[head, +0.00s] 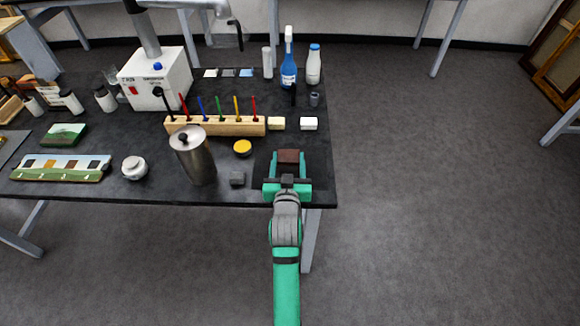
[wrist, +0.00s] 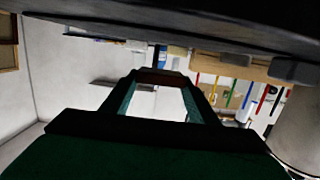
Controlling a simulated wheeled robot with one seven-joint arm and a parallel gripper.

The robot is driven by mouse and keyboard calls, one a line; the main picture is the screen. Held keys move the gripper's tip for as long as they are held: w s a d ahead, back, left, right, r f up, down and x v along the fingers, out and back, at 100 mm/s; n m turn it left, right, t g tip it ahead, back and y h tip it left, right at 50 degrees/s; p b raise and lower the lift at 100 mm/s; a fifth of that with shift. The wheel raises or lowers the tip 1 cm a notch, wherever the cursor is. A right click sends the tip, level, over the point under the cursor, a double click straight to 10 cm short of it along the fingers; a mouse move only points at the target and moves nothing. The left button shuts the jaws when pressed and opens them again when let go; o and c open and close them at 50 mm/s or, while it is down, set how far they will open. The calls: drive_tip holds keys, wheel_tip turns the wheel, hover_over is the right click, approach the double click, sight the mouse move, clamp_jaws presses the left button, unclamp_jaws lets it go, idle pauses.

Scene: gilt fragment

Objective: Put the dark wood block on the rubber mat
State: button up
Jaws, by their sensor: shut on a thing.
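The dark wood block (head: 289,156) is reddish brown and sits between the fingertips of my gripper (head: 289,165), over the right front part of the black table (head: 215,95). In the wrist view the block (wrist: 161,75) spans the tips of both green fingers of my gripper (wrist: 160,82), which are shut on it. How far the block is above the table top is hard to tell. I cannot clearly pick out a rubber mat against the dark table top.
A steel canister (head: 195,158) and a small grey block (head: 237,179) stand left of my gripper. A yellow round tin (head: 242,147), two pale blocks and a wooden rack (head: 215,126) of coloured tools lie behind. Blue (head: 288,68) and white (head: 313,67) bottles stand at the back right.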

sight(290, 169)
drive_tip(key=shift+w+d+f, duration=0.3)
drive_tip(key=shift+w+f, duration=0.2)
drive_tip(key=shift+f, duration=1.65)
drive_tip(key=shift+f, duration=0.1)
drive_tip(key=o, duration=1)
drive_tip(key=shift+o, duration=0.2)
drive_tip(key=shift+s+a, duration=0.1)
drive_tip(key=shift+s, duration=0.3)
drive_tip(key=s, duration=0.3)
drive_tip(key=s+r, duration=0.1)
drive_tip(key=s, duration=0.3)
drive_tip(key=s+r, duration=0.1)
drive_tip(key=s, duration=0.3)
drive_tip(key=shift+s, duration=0.15)
